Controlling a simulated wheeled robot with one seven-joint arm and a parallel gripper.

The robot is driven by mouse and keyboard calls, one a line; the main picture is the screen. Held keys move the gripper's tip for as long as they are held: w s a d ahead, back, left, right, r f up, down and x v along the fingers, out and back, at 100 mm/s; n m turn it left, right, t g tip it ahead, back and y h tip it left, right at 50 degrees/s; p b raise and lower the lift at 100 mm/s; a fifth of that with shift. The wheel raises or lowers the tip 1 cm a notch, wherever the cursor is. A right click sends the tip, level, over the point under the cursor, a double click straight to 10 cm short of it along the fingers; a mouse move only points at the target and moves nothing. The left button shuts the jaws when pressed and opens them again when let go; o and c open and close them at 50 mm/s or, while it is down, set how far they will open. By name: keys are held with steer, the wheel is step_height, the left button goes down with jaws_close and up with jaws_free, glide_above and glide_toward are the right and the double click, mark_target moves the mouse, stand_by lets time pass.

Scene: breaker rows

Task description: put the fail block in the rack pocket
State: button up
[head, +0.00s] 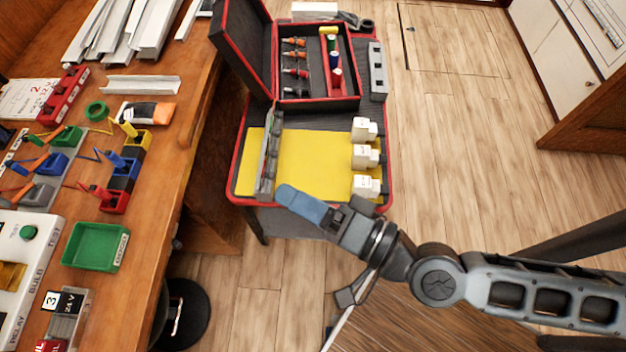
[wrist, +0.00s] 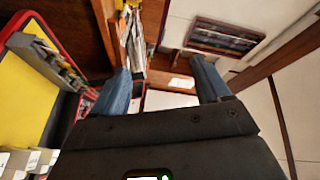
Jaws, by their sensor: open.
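A red block (head: 51,346) with white letters, partly cut off at the bottom left of the head view, may be the fail block; its text is not fully readable. It is at a grey holder (head: 68,328) with a card marked 3, which may be the rack; a pocket cannot be made out. My gripper (head: 303,206) has blue fingers and hangs near the front edge of the yellow-topped cart, well right of the holder. In the wrist view my gripper (wrist: 163,88) is open, with nothing between its fingers.
The cart's yellow mat (head: 310,150) bears a grey rail strip (head: 269,155) and three white blocks (head: 366,157). An open tool case (head: 315,75) stands behind. The wooden bench (head: 165,160) holds a green tray (head: 96,247), coloured blocks and a white panel (head: 25,250). Floor shows between bench and cart.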

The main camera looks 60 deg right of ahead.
steer(key=s+d+r+n+g, duration=0.1)
steer(key=s+d+r+n, duration=0.1)
steer(key=s+n, duration=0.4)
steer(key=s+d+r+n+g+h, duration=0.1)
steer(key=s+d+r+n+g, duration=0.1)
steer(key=s+r+n, duration=0.2)
steer(key=s+n, duration=0.2)
steer(key=s, duration=0.2)
steer(key=shift+r+n+h, duration=0.2)
steer(key=shift+n+h, duration=0.1)
steer(key=shift+n, duration=0.1)
